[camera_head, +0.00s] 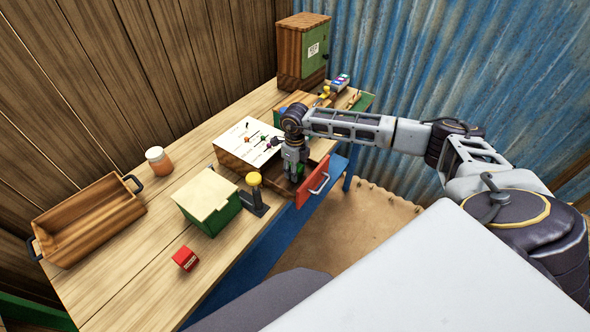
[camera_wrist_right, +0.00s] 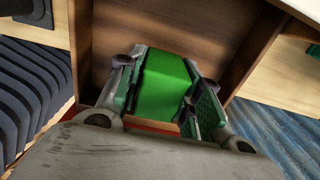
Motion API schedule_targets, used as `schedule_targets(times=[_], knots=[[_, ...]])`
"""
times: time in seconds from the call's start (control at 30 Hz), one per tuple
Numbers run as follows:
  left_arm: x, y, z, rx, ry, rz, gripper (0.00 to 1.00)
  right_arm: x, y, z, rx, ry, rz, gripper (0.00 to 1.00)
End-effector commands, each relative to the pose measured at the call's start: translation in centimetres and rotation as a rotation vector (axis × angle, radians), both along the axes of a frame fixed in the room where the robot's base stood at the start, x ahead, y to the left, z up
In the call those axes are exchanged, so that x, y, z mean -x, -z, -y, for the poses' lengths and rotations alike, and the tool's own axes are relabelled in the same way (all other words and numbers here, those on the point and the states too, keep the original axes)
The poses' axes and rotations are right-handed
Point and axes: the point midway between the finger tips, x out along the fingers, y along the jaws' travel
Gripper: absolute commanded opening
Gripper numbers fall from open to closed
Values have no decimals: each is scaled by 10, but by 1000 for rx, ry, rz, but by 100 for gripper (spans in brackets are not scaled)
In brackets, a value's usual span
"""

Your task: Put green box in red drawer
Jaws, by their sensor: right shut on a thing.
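The red drawer (camera_head: 312,184) is pulled out of a wooden cabinet with a white top, and its red front with a grey handle faces the table's front edge. My right gripper (camera_head: 293,176) points down into the open drawer. In the right wrist view the right gripper (camera_wrist_right: 165,95) is shut on the green box (camera_wrist_right: 165,82), which sits between its fingers inside the wooden drawer walls (camera_wrist_right: 120,35). Whether the box touches the drawer floor is hard to tell. In the head view the box is mostly hidden by the gripper. My left gripper is not in view.
A green bin with a cream lid (camera_head: 208,200), a yellow-knobbed lever (camera_head: 254,187) and a small red box (camera_head: 185,259) stand left of the drawer. A wooden tray (camera_head: 92,222), a jar (camera_head: 159,161) and a wooden cupboard (camera_head: 302,50) stand farther off.

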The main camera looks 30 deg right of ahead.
Motion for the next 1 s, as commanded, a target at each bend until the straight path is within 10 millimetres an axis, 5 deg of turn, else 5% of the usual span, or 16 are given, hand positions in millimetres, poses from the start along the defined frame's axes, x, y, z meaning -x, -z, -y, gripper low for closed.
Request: schedule_targets(times=[0.4, 0.43, 0.6, 1.0], knots=[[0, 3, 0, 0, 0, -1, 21, 0, 4, 0, 0, 0, 0, 10], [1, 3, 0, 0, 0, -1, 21, 0, 4, 0, -1, 0, -1, 36], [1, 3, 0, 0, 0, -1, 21, 0, 3, 0, 0, 0, -1, 57], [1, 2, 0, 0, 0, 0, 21, 0, 2, 0, 0, 0, -1, 57]])
